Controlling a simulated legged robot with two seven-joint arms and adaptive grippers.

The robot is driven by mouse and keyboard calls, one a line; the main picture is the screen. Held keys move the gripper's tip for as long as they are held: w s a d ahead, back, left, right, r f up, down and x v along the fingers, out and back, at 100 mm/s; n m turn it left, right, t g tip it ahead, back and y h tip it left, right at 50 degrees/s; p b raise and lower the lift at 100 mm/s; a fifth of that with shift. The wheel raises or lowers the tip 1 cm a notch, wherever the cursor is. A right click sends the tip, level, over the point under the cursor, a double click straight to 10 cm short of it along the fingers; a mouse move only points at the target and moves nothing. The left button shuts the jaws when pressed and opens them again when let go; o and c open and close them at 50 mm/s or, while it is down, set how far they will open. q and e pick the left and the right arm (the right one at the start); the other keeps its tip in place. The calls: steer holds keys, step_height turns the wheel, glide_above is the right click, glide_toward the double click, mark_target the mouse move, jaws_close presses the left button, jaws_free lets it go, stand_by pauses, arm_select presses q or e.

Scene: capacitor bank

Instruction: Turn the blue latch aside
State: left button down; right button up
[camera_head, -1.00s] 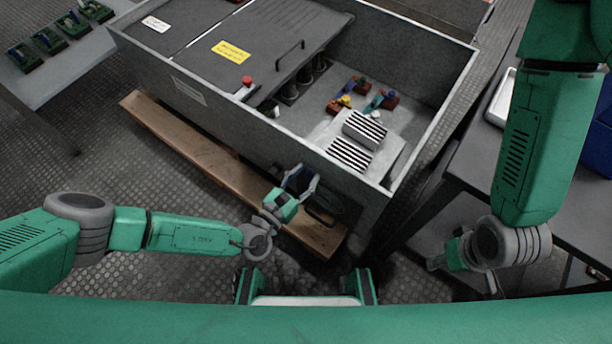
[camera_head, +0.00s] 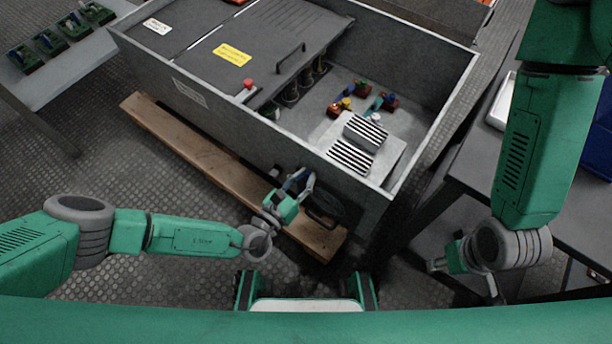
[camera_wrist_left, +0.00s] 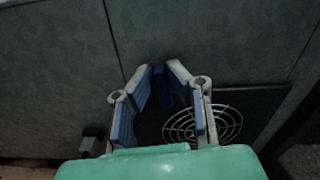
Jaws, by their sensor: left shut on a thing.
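The blue latch (camera_wrist_left: 162,86) is on the front wall of the grey cabinet (camera_head: 215,110). In the left wrist view it is dark blue and partly hidden between my fingers. My left gripper (camera_head: 300,174) is at the cabinet's front wall, with its fingers shut on the latch. Its two blue-padded fingers also show in the left wrist view (camera_wrist_left: 161,68), converging on either side of the latch. In the head view the latch is mostly hidden by the fingers. My right gripper (camera_head: 437,264) hangs at the right, away from the cabinet; its finger opening is unclear.
A round fan grille (camera_wrist_left: 203,124) is close to my left fingers, on the right. A wooden plank (camera_head: 190,150) runs along the cabinet's front. The dark lid (camera_head: 255,45) partly covers the cabinet; striped blocks (camera_head: 350,155) are inside. A table (camera_head: 480,160) stands at right.

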arm_select(q)
steer(key=n, duration=0.4)
steer(key=shift+w+a+f, duration=0.2)
steer(key=shift+w+a, duration=0.05)
steer(key=shift+a, duration=0.1)
steer(key=n, duration=0.1)
steer(key=n+b, duration=0.1)
steer(key=n, duration=0.3)
steer(key=shift+w+a+f, duration=0.2)
steer(key=shift+a+f, duration=0.05)
steer(key=shift+f, duration=0.05)
steer(key=n, duration=0.1)
steer(key=n+b, duration=0.1)
steer(key=n, duration=0.1)
steer(key=shift+w+a+f+n, duration=0.1)
steer(key=shift+f+n, duration=0.1)
steer(key=shift+n, duration=0.1)
steer(key=shift+a+f+n+b, duration=0.1)
steer(key=shift+f+n+b, duration=0.05)
steer(key=shift+n, duration=0.75)
steer(key=shift+f+n+b, duration=0.15)
steer(key=shift+n, duration=0.75)
steer(key=c, duration=1.6)
jaws_free()
steer(key=shift+f, duration=0.1)
